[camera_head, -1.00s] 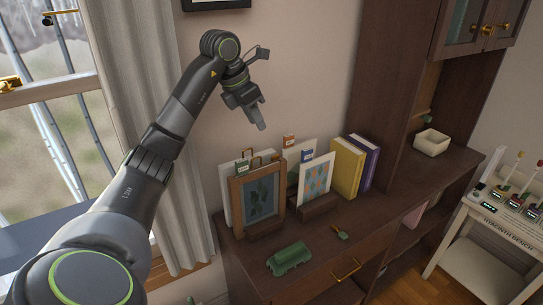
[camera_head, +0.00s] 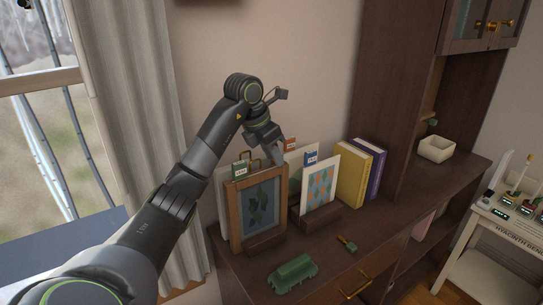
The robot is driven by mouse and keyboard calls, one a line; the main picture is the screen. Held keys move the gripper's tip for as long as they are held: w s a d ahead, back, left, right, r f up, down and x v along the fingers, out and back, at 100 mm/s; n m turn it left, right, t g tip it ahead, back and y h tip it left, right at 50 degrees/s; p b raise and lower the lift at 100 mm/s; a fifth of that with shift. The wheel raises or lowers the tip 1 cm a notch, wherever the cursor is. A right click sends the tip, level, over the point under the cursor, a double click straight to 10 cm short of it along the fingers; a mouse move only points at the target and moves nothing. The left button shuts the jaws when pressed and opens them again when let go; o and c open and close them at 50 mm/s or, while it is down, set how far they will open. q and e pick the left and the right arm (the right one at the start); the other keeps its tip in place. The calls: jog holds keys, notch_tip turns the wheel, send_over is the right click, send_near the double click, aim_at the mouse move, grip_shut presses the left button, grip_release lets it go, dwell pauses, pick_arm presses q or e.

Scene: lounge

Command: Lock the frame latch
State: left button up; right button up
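A brown wooden picture frame (camera_head: 231,208) with a dark leaf picture stands on a dark base on the cabinet top. A gold-coloured clip or loop (camera_head: 254,156) shows behind its top edge; I cannot tell whether this is the latch or how it is set. My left gripper (camera_head: 278,161) points down close to the frame's top right corner, with its tips partly merging with the cards behind. I see its fingers side-on and cannot tell whether they are apart or touching the frame. My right gripper is not in view.
A patterned card (camera_head: 320,180) stands in a dark holder right of the frame. Yellow (camera_head: 352,176) and purple (camera_head: 377,172) books stand behind it. A green ridged object (camera_head: 292,273) and a small green-and-gold item (camera_head: 347,243) lie in front.

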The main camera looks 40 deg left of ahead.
pick_arm(q)
grip_shut()
